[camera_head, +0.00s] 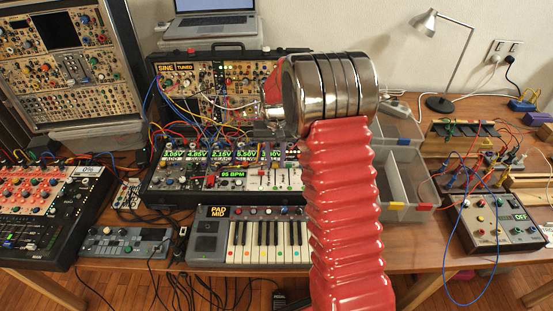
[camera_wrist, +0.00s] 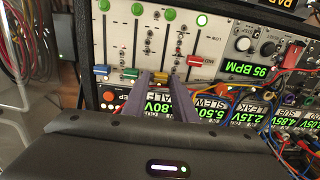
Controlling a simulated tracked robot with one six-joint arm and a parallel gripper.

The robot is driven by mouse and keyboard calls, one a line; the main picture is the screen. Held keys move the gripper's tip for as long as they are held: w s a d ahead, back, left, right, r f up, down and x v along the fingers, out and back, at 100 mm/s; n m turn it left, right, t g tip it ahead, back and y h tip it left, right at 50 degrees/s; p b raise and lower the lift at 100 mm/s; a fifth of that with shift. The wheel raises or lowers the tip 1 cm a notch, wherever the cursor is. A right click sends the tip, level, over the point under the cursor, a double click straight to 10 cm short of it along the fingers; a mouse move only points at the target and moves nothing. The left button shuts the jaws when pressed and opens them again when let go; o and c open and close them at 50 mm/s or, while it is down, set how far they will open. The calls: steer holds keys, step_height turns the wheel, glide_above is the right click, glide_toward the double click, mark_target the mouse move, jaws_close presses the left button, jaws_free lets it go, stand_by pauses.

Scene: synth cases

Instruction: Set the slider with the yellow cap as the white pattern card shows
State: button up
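The yellow cap (camera_wrist: 160,77) is in the wrist view, on a slider of the white panel (camera_wrist: 118,42). It sits near the end of its slot closest to me, roughly level with the blue cap (camera_wrist: 101,70) and green cap (camera_wrist: 130,73). The red cap (camera_wrist: 195,61) is a little farther along. My gripper (camera_wrist: 158,80) has one grey finger on each side of the yellow cap; whether they press on it is unclear. In the head view my arm covers part of the slider panel (camera_head: 268,178). I cannot make out the white pattern card.
Patch cables (camera_wrist: 270,100) and knobs crowd the panel's right side in the wrist view. In the head view a keyboard (camera_head: 250,238) stands in front, grey trays (camera_head: 408,178) to the right, and a control box (camera_head: 495,225) beyond them.

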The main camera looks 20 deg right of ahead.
mark_target(275, 175)
steer(key=shift+c, duration=0.4)
jaws_close()
steer(key=s, duration=0.2)
steer(key=shift+s+a, duration=0.35)
steer(key=shift+a, duration=0.05)
steer(key=shift+s+a, duration=0.15)
steer(key=shift+s, duration=0.15)
steer(key=shift+a, duration=0.15)
steer(key=shift+o, duration=0.4)
jaws_free()
